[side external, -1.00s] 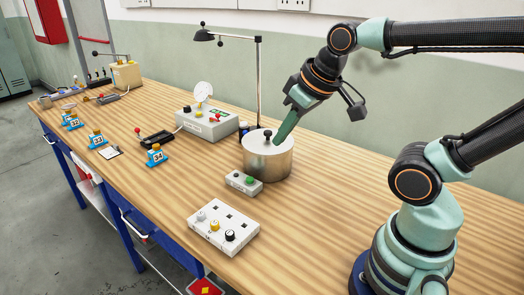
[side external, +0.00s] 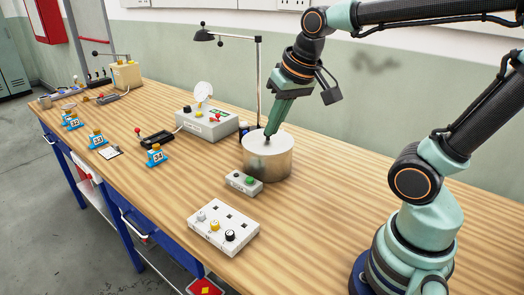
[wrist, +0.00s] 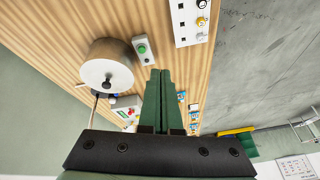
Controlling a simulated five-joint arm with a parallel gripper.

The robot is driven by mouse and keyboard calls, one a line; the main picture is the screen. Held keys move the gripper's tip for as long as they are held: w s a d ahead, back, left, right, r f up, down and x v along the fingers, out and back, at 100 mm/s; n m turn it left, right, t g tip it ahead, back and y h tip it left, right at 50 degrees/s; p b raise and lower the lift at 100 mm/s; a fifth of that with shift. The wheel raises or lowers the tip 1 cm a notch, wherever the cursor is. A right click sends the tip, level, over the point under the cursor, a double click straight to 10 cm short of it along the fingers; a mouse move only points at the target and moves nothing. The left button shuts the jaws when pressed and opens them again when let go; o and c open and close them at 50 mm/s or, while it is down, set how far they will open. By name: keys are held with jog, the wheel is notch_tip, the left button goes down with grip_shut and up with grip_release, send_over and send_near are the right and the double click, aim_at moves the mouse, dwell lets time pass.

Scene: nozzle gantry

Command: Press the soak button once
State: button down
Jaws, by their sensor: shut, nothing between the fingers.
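My gripper (side external: 271,130) is shut and empty, its green fingers pointing down. In the side view its tips overlap the top of a steel pot (side external: 266,160), hiding most of its dark knob; I cannot tell whether they touch. A small grey box (side external: 243,183) with a green button (side external: 250,181) stands in front of the pot. In the wrist view the closed fingertips (wrist: 160,72) show right of the pot (wrist: 107,66) and just below the box, whose green button (wrist: 141,49) is clear of the fingers. I cannot read which button is marked soak.
A white panel (side external: 223,228) with several knobs stands nearer the bench front. A grey console (side external: 207,124), a lamp (side external: 258,85) and blue numbered stands (side external: 155,157) are to the left and behind. The bench right of the pot is clear.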

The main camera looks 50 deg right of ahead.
jog(key=w+d+f+m+g, duration=0.2)
jog(key=w+d+m, duration=0.1)
jog(key=w+m, duration=0.4)
jog(key=m+g, duration=0.2)
jog(key=m, duration=0.5)
send_over(250, 179)
jog(key=shift+s+d+f, duration=0.1)
jog(key=shift+d+f, duration=0.05)
jog(key=shift+f, duration=2.6)
notch_tip(250, 179, down, 14)
